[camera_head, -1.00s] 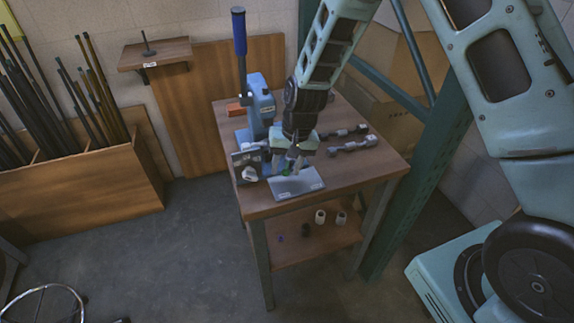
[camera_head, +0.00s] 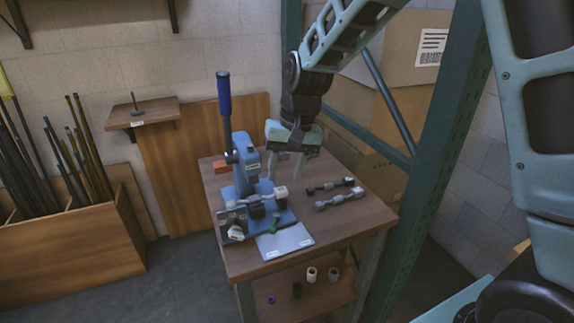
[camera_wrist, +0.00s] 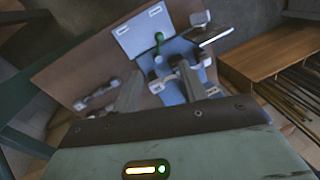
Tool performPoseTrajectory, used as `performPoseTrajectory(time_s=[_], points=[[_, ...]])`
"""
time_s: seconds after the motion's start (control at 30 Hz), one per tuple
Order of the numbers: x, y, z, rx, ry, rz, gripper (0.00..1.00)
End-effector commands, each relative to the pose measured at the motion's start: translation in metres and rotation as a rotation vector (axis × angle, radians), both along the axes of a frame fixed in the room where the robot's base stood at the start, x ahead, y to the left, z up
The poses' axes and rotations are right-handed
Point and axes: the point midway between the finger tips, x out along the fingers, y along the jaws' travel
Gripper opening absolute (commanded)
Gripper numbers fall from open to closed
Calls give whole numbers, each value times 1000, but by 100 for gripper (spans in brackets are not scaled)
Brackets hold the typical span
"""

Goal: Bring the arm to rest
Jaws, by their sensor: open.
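My gripper (camera_head: 286,166) is open and empty. It hangs fingers down above the wooden table (camera_head: 238,262), behind and to the right of the blue press base. In the wrist view its two fingers (camera_wrist: 160,88) stand well apart with nothing between them. My arm reaches in from the upper right. The blue press (camera_head: 246,160) with its long dark blue lever stands on the left part of the table. A lamp part with white and dark pieces (camera_head: 257,204) lies across the press base, with a small green piece (camera_head: 274,226) in front of it.
A pale plate (camera_head: 286,241) lies at the table's front. Two dark jointed parts (camera_head: 336,193) lie at the right. An orange block (camera_head: 220,167) is at the back left. A green steel post (camera_head: 433,150) rises right of the table. Small cylinders stand on the lower shelf (camera_head: 305,296).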

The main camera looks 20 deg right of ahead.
Motion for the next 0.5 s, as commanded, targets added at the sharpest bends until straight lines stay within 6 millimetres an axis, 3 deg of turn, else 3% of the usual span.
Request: performPoseTrajectory(time_s=[0.17, 0.5], points=[[0, -3, 13, 0, -1, 0, 43], [-1, -3, 14, -1, 0, 0, 43]])
